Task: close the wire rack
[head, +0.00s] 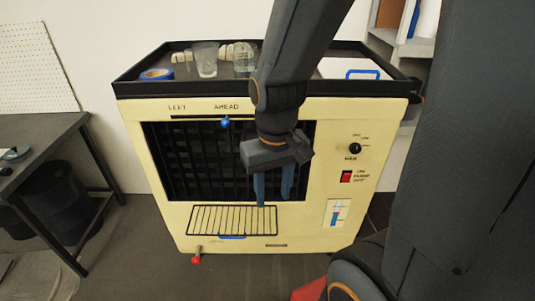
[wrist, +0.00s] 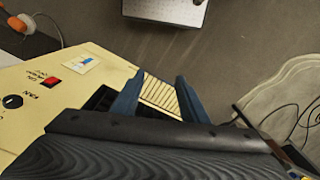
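The wire rack (head: 222,219) has a black frame, thin bars and a blue handle (head: 232,237) at its front edge. It appears to stick out at the lower front of a cream cabinet (head: 175,225), below the dark grille opening. My gripper (head: 274,190) is open, its two blue fingers pointing down, above and near the right end of the rack. In the wrist view my gripper (wrist: 157,95) shows its fingers apart, with the rack's bars (wrist: 160,93) seen between them. Nothing is held. I cannot tell whether a finger touches the rack.
The cabinet has a blue knob (head: 225,123), a black dial (head: 355,148), a red switch (head: 346,177) and a red-ended lever (head: 196,259). Its top tray holds glasses (head: 206,60) and blue tape (head: 157,74). A dark table (head: 45,127) stands left.

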